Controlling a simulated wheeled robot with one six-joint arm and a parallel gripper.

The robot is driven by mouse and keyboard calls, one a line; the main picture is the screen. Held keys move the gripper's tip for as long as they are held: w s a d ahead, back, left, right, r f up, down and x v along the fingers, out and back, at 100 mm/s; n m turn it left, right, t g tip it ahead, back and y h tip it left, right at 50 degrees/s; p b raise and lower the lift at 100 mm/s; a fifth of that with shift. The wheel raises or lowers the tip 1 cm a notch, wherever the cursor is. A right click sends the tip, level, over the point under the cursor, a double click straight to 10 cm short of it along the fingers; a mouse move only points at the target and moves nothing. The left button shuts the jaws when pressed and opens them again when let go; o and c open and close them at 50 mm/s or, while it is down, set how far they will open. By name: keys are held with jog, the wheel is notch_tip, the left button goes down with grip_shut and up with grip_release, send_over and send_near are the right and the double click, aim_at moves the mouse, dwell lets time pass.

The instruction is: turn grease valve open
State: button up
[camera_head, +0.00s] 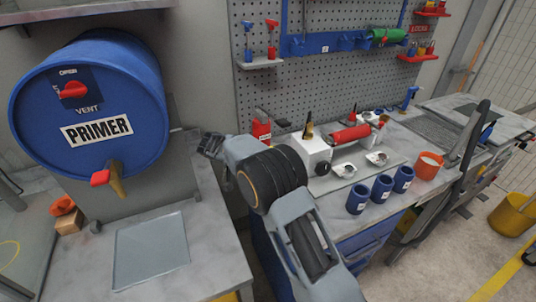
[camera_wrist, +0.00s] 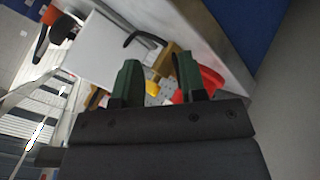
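No part is labelled as a grease valve, so I cannot tell which one it is. A white block (camera_head: 309,151) stands on the bench in the head view, with a dark knob (camera_head: 322,168) at its front. A red-handled tap (camera_head: 101,178) sits low on the blue PRIMER drum (camera_head: 140,100), and a red vent knob (camera_head: 73,90) sits higher on its face. In the wrist view my gripper (camera_wrist: 157,82) has its two green fingers apart, with nothing held between them. A rounded red part (camera_wrist: 211,79) and a brass-coloured part (camera_wrist: 173,53) lie beyond the fingers.
Several blue cups (camera_head: 381,188) and an orange container (camera_head: 428,166) stand along the bench's front. A red cylinder (camera_head: 350,135) lies behind them. A pegboard (camera_head: 270,100) with tools rises behind the bench. A flat grey tray (camera_head: 152,249) lies empty below the drum.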

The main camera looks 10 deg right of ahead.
jog(key=w+r+m+t+h, duration=0.1)
jog(key=w+r+m+h, duration=0.35)
jog(key=m, duration=0.65)
jog(key=shift+w+p+x, duration=0.2)
jog(key=shift+p+x, duration=0.6)
jog(key=shift+x, duration=3.05)
jog(key=shift+r, duration=0.2)
grip_shut()
